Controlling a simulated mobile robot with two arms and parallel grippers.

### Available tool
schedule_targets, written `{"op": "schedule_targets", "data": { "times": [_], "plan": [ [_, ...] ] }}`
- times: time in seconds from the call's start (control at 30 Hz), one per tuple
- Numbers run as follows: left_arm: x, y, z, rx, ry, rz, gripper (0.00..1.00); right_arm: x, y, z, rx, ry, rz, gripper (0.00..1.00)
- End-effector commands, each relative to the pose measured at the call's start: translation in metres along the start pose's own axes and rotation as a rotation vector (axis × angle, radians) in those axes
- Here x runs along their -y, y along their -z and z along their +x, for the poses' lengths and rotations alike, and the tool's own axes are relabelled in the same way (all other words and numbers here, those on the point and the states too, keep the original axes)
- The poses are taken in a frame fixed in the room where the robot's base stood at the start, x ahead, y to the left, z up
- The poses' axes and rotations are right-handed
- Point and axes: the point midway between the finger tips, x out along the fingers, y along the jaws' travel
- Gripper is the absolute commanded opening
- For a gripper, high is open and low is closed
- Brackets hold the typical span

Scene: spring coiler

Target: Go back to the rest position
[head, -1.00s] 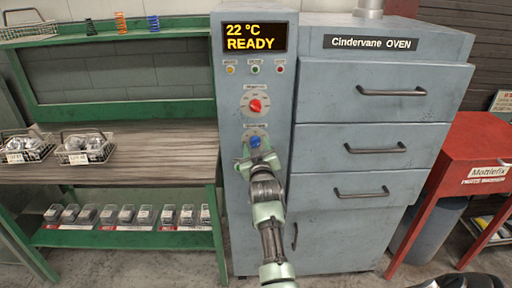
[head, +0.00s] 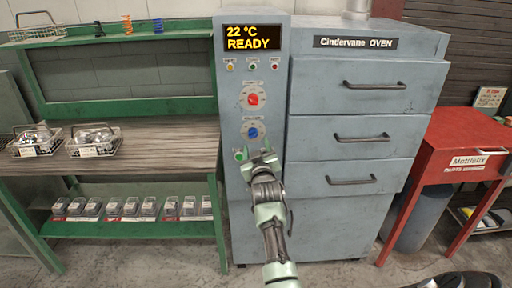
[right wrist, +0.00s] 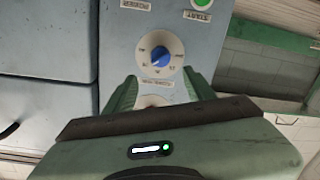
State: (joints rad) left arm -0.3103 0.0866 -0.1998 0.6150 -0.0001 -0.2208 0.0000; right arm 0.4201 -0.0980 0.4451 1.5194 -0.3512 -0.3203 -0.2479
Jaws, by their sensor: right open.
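My right gripper (head: 256,158) is open and empty in front of the oven's control column, just below the blue knob (head: 252,132). In the right wrist view its two green fingers (right wrist: 160,92) stand apart, with the blue knob (right wrist: 160,57) beyond them. The knob sits on a white dial, and the fingers appear clear of it. A green button (head: 240,154) shows just left of the gripper. The red knob (head: 252,99) is above the blue one. The display (head: 251,38) reads 22 °C READY. My left gripper is not in view.
The grey oven (head: 345,90) with several drawers stands right of the column. A red cabinet (head: 455,140) is at the far right. A green-framed bench (head: 160,150) on the left holds two wire baskets (head: 93,142), with several small bins on the shelf below.

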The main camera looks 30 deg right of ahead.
Motion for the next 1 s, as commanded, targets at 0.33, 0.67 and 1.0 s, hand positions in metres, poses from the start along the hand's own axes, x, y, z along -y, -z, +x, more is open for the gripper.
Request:
{"op": "schedule_targets", "data": {
  "times": [0.33,0.67,1.0],
  "plan": [
    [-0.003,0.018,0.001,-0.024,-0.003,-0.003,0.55,0.000,0.000,0.000,0.000,0.000,0.000,0.55],
    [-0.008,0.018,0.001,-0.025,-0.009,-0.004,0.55,0.037,-0.046,-0.008,0.062,0.077,-0.017,0.55],
    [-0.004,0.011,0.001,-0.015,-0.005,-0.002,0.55,0.156,-0.249,-0.100,0.358,0.365,-0.075,0.55]
  ]
}}
